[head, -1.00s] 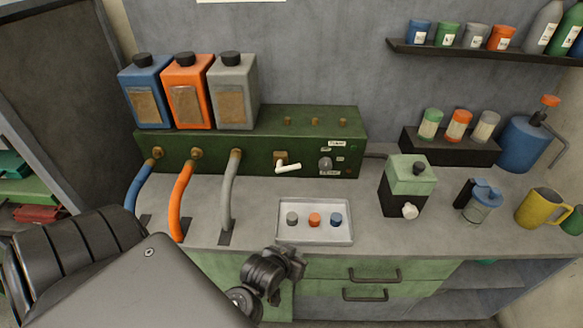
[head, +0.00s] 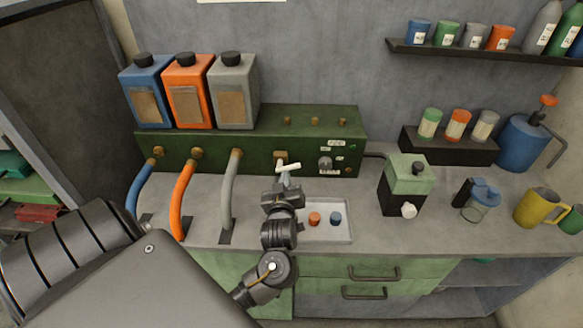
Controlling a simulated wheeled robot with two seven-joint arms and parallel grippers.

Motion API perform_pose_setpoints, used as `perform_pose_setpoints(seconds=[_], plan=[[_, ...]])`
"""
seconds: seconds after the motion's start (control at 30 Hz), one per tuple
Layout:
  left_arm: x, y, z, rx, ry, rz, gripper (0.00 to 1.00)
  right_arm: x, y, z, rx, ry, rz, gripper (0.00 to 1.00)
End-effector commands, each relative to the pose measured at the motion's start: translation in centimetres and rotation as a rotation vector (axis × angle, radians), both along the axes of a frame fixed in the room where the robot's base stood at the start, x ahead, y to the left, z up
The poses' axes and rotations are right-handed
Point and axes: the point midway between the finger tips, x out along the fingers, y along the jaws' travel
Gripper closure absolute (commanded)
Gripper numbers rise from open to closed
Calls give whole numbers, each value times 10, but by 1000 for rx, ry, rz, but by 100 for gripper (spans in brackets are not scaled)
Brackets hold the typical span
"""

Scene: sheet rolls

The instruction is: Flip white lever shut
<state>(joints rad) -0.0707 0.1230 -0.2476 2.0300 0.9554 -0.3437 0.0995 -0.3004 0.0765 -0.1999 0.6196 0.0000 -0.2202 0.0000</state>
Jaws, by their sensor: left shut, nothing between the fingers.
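The white lever (head: 290,167) sits on a brass fitting (head: 281,155) on the front of the green machine box (head: 215,146). Its handle points to the right, roughly level. My left gripper (head: 284,184) is shut and empty, just below and in front of the lever, over the tray's left part. Its tips overlap the lever's lower edge in the head view; I cannot tell if they touch it. My right gripper is out of view.
Blue, orange and grey hoses (head: 180,200) curve to the counter left of my gripper. A white tray (head: 325,237) with coloured caps lies below it. A green-topped grinder (head: 406,183) stands to the right. Three bottles (head: 188,92) stand on the box.

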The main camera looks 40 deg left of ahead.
Motion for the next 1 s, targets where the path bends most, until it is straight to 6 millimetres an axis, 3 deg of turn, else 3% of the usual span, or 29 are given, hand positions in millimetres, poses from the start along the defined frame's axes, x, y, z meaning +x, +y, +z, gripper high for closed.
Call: perform_pose_setpoints(seconds=[0.43, 0.5, 0.7, 1.0], plan=[[72, 55, -1, 4, 2, 1, 100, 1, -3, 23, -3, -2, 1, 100], [75, 50, -15, 1, 6, 0, 100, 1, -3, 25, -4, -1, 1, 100], [81, 47, -34, 0, 3, 0, 100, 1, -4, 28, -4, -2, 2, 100], [83, 46, -41, 0, 1, 0, 100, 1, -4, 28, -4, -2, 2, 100]])
